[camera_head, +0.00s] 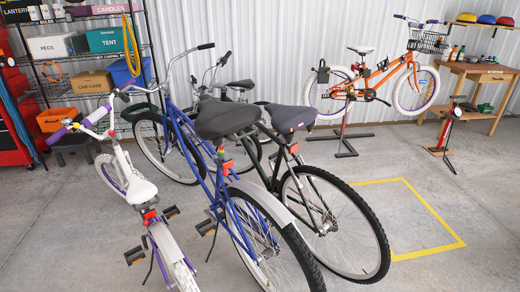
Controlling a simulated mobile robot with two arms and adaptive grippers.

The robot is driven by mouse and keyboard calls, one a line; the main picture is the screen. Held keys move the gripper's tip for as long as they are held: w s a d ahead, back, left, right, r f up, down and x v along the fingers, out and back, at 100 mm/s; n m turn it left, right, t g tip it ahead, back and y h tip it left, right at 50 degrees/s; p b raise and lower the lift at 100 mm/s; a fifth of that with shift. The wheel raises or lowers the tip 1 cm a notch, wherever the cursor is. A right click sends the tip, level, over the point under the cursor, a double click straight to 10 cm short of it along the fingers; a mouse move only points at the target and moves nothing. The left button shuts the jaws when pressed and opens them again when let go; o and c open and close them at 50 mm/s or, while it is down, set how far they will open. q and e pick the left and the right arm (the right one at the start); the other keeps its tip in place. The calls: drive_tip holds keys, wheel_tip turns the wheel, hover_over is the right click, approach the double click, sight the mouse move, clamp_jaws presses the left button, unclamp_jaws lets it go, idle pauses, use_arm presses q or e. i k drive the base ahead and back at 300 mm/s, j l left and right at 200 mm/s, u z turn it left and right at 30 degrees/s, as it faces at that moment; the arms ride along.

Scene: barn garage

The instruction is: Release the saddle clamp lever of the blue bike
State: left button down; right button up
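The blue bike (205,185) stands upright in the middle, front wheel away from me, rear wheel close. Its dark grey saddle (224,121) sits above the frame. Below the saddle a small red part (226,167) shows at the seat post, where the saddle clamp is. The lever is too small to tell whether it is shut or open. Neither of my grippers is in view.
A white and purple bike (138,188) stands close on the left, a dark green bike (322,208) close on the right. An orange bike (385,88) is on a stand behind. Shelves (100,50) are back left, a workbench (480,70) back right. Yellow-outlined floor (400,218) is clear.

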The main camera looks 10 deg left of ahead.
sight(225, 173)
drive_tip(key=i+j+z, duration=0.5)
drive_tip(key=i+j, duration=0.2)
drive_tip(key=j, duration=0.05)
